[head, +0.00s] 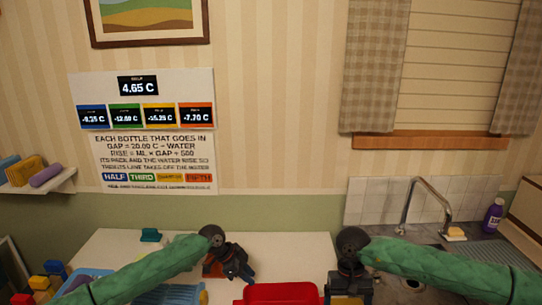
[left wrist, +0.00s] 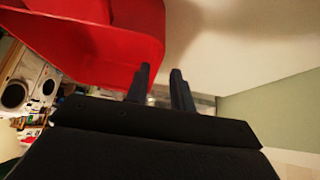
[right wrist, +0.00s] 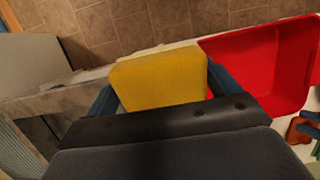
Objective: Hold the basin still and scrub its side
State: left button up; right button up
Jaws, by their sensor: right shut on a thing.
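The red basin (head: 281,294) is at the bottom middle of the head view, cut by the lower edge. It also fills the top left of the left wrist view (left wrist: 95,45) and the right side of the right wrist view (right wrist: 262,65). My left gripper (head: 246,275) is open beside the basin's left end, its fingers (left wrist: 160,85) apart near the basin's edge. My right gripper (head: 348,290) is shut on a yellow sponge (right wrist: 160,80) at the basin's other side. The sponge overlaps the basin's edge in the right wrist view; I cannot tell whether they touch.
A blue tray (head: 172,294) and a small teal item (head: 150,235) are on the white counter (head: 290,245). Coloured blocks (head: 50,270) are at the left. The sink with its tap (head: 408,205) is at the right, with a purple bottle (head: 493,217) behind.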

aim_at(260, 287)
pick_arm(q)
jog(key=b+x, duration=0.2)
jog(key=x, duration=0.3)
jog(key=shift+f, duration=0.25)
pick_arm(e)
notch_tip(260, 287, down, 2)
jog(key=shift+f, duration=0.25)
pick_arm(q)
jog(key=shift+d+f+b, duration=0.4)
jog(key=shift+d+f, duration=0.05)
jog(key=shift+f, duration=0.15)
pick_arm(e)
jog(key=shift+w+f, duration=0.1)
jog(key=shift+f, duration=0.25)
pick_arm(q)
jog(key=shift+w, duration=0.1)
jog(key=shift+r, duration=0.1)
grip_shut()
dwell(0.5)
